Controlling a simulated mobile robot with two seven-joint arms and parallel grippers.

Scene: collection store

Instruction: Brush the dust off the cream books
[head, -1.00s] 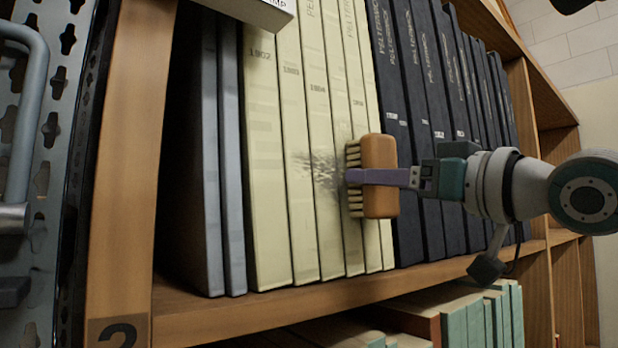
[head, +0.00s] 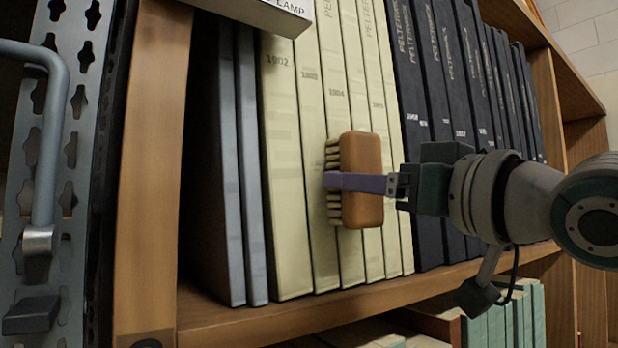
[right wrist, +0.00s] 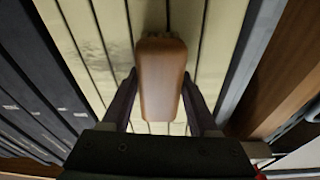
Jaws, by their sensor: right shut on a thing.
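The cream books (head: 287,190) stand upright in a row on the wooden shelf, and they also show in the right wrist view (right wrist: 208,30). My right gripper (head: 350,183) is shut on a brush (head: 362,160) with an orange-brown wooden back and pale bristles. The bristles face left along the cream spines; I cannot tell whether they touch. In the right wrist view, the brush (right wrist: 160,80) sits between the fingers, and a faint dark dust smudge (right wrist: 118,52) shows on the spines to its left. In the head view the brush hides part of the spines, and no dust shows. My left gripper is out of view.
Dark blue books (head: 430,150) stand right of the cream ones, and two grey-blue volumes (head: 250,170) stand left. A labelled box edge (head: 265,14) juts out above. A wooden upright (head: 150,180) and perforated metal post (head: 75,130) are at left. Green books (head: 510,320) are below.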

